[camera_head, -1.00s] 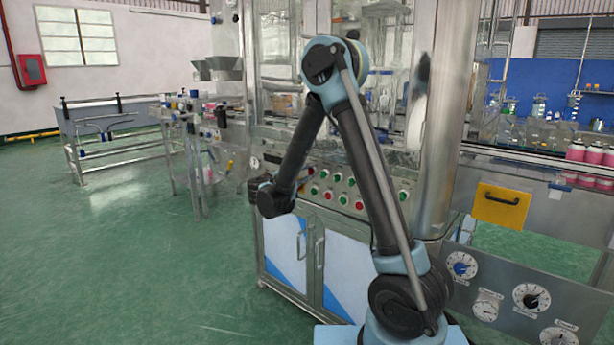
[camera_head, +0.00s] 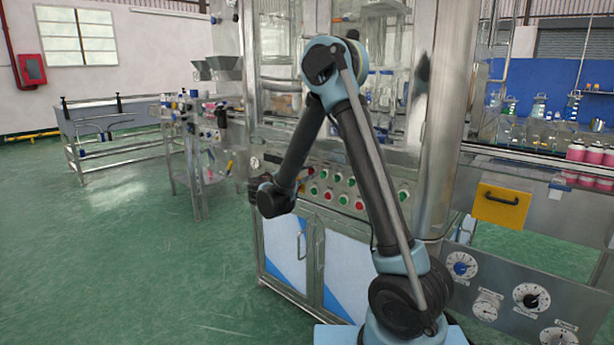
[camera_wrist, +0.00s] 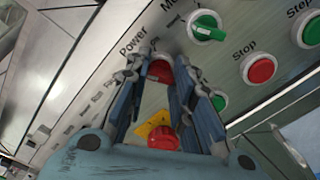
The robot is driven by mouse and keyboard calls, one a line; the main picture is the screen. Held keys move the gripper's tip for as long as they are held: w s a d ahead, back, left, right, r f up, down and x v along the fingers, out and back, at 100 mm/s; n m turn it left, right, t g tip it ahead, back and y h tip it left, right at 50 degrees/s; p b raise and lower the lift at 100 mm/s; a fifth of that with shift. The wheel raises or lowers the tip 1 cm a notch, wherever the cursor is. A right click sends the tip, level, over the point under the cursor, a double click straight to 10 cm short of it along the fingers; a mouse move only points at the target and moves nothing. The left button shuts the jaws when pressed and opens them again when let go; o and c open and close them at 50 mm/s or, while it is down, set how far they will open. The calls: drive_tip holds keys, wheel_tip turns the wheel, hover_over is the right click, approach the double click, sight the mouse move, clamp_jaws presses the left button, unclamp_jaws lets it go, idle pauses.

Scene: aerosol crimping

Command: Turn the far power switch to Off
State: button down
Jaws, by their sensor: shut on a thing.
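In the wrist view my gripper (camera_wrist: 160,68) has its two fingers on either side of a red power switch knob (camera_wrist: 160,71), beside the "Power" label, and is shut on it. The fingers hide the knob's sides and its position marks, so I cannot tell its exact setting. In the head view the knob and fingertips are not clear; my arm reaches to the machine's control panel (camera_head: 338,175).
A red button on a yellow base (camera_wrist: 163,139) lies between the finger bases in the wrist view. A green knob (camera_wrist: 207,27), a red "Stop" button (camera_wrist: 259,68) and a green button (camera_wrist: 218,101) are close by. Open green floor (camera_head: 120,260) lies left of the machine.

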drive_tip(key=shift+f, duration=0.15)
drive_tip(key=c, duration=1.4)
unclamp_jaws()
drive_tip(key=shift+o, duration=0.2)
drive_tip(key=v, duration=1.2)
